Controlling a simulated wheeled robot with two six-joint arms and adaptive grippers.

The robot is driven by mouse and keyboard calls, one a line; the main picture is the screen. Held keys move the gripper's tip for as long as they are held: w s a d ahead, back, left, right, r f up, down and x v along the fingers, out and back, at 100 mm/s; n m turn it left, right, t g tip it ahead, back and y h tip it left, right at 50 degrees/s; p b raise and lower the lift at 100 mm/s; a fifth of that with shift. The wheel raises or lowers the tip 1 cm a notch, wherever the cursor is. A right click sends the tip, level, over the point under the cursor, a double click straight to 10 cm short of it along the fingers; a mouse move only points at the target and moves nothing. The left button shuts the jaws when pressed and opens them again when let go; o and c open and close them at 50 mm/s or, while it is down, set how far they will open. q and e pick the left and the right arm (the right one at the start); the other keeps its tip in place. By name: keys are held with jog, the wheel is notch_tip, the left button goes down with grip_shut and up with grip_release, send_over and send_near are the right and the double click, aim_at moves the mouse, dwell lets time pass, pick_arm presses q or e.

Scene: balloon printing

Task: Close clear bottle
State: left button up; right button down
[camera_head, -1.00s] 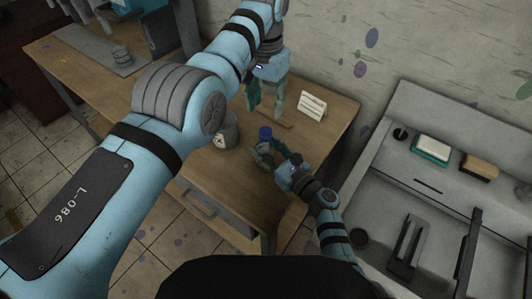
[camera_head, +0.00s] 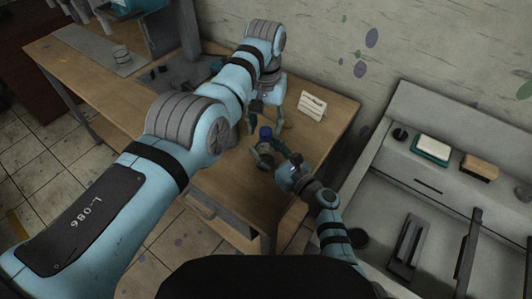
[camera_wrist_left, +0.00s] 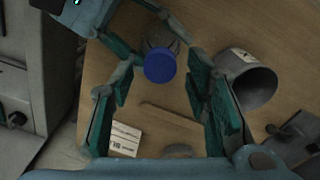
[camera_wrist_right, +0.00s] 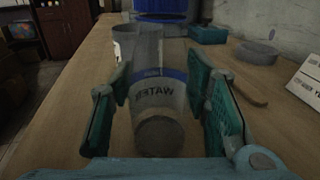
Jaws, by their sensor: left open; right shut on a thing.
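A clear bottle with a "WATER" label (camera_wrist_right: 155,100) stands between the fingers of my right gripper (camera_head: 262,153), shut around its body. A blue cap (camera_head: 265,132) is at the bottle's top; whether it is seated cannot be told. The cap also shows from above in the left wrist view (camera_wrist_left: 160,66). My left gripper (camera_head: 269,110) is open and empty, just above and beyond the cap in the head view. In the left wrist view its fingers flank the cap, apart from it.
A grey cup (camera_wrist_left: 250,85) stands close to the bottle on the wooden table (camera_head: 220,190). A white card (camera_head: 313,106) stands near the back edge, by a thin wooden stick (camera_wrist_left: 172,114). A sink counter (camera_head: 415,185) is at the right.

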pick_arm(q)
jog(key=shift+f, duration=0.75)
pick_arm(e)
jog(key=shift+f, duration=0.1)
pick_arm(q)
grip_shut()
jog(key=shift+o, duration=0.7)
grip_release()
jog(key=shift+r, duration=0.1)
notch_tip(320, 180, up, 7)
jog(key=shift+r, duration=0.2)
pick_arm(e)
jog(key=c, duration=0.8)
grip_release()
